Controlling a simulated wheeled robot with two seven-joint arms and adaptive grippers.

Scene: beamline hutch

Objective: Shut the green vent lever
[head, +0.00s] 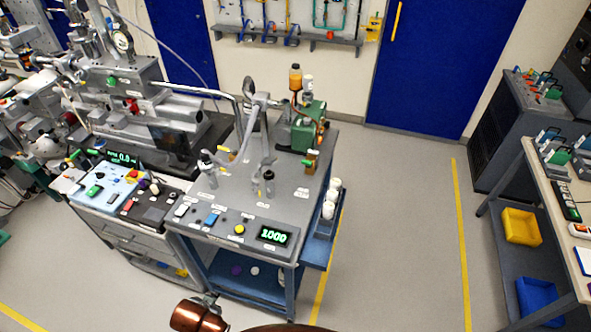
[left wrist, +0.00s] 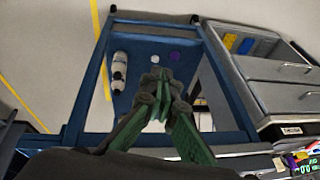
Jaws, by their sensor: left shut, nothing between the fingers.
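A small green lever (head: 308,162) sits on a brass-coloured valve body at the right edge of the grey-topped pump cart (head: 222,198), below the green pump (head: 303,128) in the head view. It is too small to tell its exact angle. My left gripper (left wrist: 157,85) shows only in the left wrist view, with its green fingers closed together and empty. It is in front of the cart's blue frame and lower shelf, away from the lever. The lever does not show in the wrist view. My right gripper is in neither view.
The cart carries a lit display (head: 274,236) reading 1000 and upright metal fittings (head: 268,183). White bottles (head: 329,209) stand in a blue side rack. A drawer cabinet (left wrist: 290,100) adjoins the cart. Floor right of the cart is clear up to the workbench (head: 548,190).

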